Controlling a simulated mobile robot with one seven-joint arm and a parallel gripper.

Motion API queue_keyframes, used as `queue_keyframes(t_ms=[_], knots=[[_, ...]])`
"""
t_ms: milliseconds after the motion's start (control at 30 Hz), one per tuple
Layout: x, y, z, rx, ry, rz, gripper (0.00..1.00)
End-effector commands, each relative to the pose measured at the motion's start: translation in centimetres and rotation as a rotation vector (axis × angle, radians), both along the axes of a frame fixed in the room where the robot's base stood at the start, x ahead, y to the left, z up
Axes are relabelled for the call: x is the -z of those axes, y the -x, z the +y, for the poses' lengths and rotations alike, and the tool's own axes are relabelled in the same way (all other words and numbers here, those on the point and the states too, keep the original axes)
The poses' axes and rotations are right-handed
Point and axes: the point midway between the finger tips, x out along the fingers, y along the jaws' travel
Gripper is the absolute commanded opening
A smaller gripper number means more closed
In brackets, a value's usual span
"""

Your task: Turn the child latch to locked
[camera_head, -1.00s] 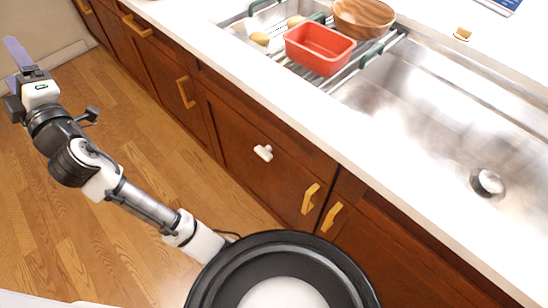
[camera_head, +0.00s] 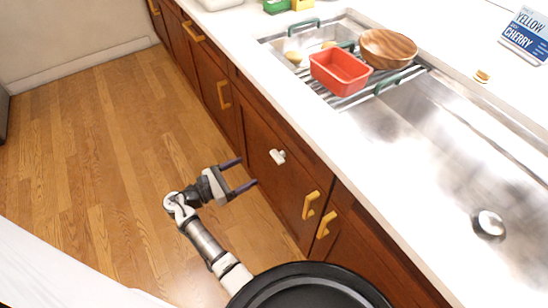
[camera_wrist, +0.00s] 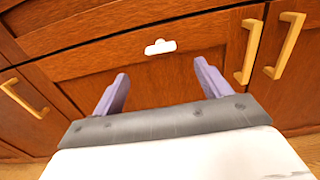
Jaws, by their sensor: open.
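The child latch (camera_head: 278,157) is a small white piece on the upper part of a brown wooden cabinet door below the sink counter. It also shows in the wrist view (camera_wrist: 160,47), where a wide bar carries a rounded bump on its upper edge. My gripper (camera_head: 244,174) is open and empty, in front of the cabinet and a little to the lower left of the latch in the head view. In the wrist view its two purple fingers (camera_wrist: 163,84) point toward the door, with the latch beyond and between them. The fingers appear apart from the latch.
Yellow handles (camera_head: 310,205) stick out right of the latch, and another handle (camera_head: 223,95) is to its left. The white counter (camera_head: 300,110) overhangs above. A red basin (camera_head: 340,73) and wooden bowl (camera_head: 388,48) sit on the sink rack. The wooden floor (camera_head: 100,150) is clear.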

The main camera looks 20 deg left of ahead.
Motion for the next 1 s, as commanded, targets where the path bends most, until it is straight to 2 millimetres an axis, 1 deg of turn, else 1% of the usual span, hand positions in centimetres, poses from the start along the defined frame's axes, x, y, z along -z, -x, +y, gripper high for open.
queue_keyframes(t_ms=[33,100,300,500,700,933,967,1000], knots=[[-0.2,-0.9,-0.8,0.005,-0.001,0.001,0.76],[-0.2,-2.1,-1.8,0.005,-0.001,0.001,0.76],[-0.2,-5.5,-4.3,0.003,-0.002,0.001,0.76],[-0.1,-7.7,-6.1,0.002,-0.003,0.000,0.76],[0.0,-8.6,-6.7,-0.001,-0.004,0.000,0.76],[0.0,-8.6,-6.7,-0.001,-0.004,0.000,0.76],[0.0,-8.6,-6.7,-0.001,-0.004,0.000,0.75],[0.0,-8.6,-6.7,-0.001,-0.004,0.000,0.70]])
